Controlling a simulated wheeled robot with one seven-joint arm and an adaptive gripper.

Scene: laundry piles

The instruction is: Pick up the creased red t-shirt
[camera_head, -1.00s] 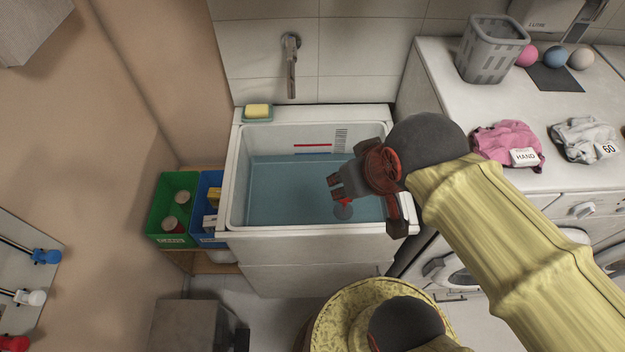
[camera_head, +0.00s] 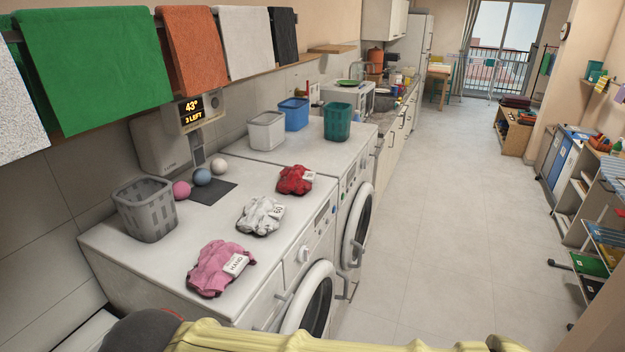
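The creased red t-shirt (camera_head: 294,179) lies crumpled on top of the white machines, farthest back of three garments in a row. A small white tag (camera_head: 309,176) sits on its right side. The white garment (camera_head: 261,215) and the pink garment (camera_head: 217,267) lie nearer to me, each with a white label. My yellow-sleeved arm crosses the bottom edge of the head view, well short of the red t-shirt. My gripper is out of the picture.
A grey basket (camera_head: 146,208), several balls (camera_head: 202,177) and a dark mat stand behind the garments. White, blue and teal baskets (camera_head: 337,121) stand further back. Towels (camera_head: 92,62) hang above. The tiled floor (camera_head: 440,220) to the right is clear.

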